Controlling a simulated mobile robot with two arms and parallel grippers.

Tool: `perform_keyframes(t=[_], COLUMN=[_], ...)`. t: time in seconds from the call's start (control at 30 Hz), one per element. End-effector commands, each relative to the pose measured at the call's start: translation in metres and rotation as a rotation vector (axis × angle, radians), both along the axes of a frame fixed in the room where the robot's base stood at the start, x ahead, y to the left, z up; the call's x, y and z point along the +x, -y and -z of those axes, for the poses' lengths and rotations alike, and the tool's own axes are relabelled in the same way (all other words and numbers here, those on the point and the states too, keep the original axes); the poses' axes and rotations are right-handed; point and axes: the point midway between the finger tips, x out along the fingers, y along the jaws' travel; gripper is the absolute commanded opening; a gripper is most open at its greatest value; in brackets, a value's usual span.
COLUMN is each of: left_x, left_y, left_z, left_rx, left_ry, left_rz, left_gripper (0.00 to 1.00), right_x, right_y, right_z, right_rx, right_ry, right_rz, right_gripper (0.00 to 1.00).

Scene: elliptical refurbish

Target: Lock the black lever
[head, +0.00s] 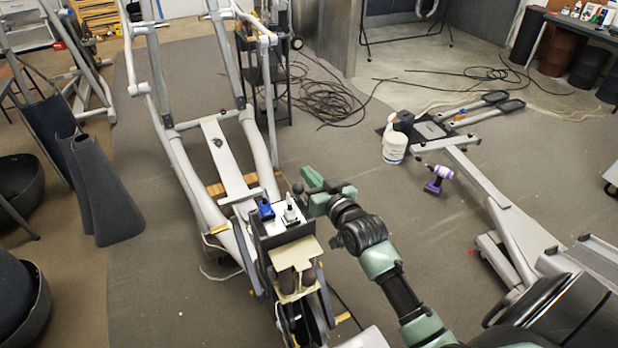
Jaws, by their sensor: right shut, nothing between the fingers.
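My right gripper (309,193) comes in from the right on a green and black arm. It is shut and empty, beside the top of the elliptical's upright mechanism housing (285,235). A small dark knob (298,188), which may be the end of the black lever, shows right at the gripper's tip. I cannot tell whether they touch, or how the lever is set. A blue part (266,209) and a white part (290,212) stand on the housing's light top, left of the gripper. My left gripper is not in view.
The elliptical's grey frame (178,165) stretches away behind the housing. A second grey machine frame (490,190) lies at right. Coiled cables (330,100) lie behind. Black covers (97,195) stand at left.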

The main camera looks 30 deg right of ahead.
Motion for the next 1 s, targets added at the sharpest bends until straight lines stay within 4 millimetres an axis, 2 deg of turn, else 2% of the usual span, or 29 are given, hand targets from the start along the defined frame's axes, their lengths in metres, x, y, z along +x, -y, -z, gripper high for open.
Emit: perform_keyframes(t=[0.03,0.1,0.4,0.6,1.0], left_x=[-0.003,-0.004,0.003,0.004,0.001], left_y=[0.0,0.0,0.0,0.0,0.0], left_z=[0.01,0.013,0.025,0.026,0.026], left_rx=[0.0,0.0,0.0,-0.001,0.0], left_ry=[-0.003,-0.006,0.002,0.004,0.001], left_rz=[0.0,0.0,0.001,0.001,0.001], left_gripper=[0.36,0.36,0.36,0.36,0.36], right_x=[-0.015,-0.03,-0.081,-0.093,-0.093], right_y=[-0.001,-0.001,-0.002,-0.002,-0.002], right_z=[0.009,0.007,-0.002,-0.005,-0.006], right_rx=[0.0,0.001,0.001,0.001,0.001], right_ry=[-0.007,-0.006,-0.004,-0.003,-0.002], right_rz=[-0.001,0.0,0.0,0.0,0.0], right_gripper=[0.0,0.0,0.0,0.0,0.0])
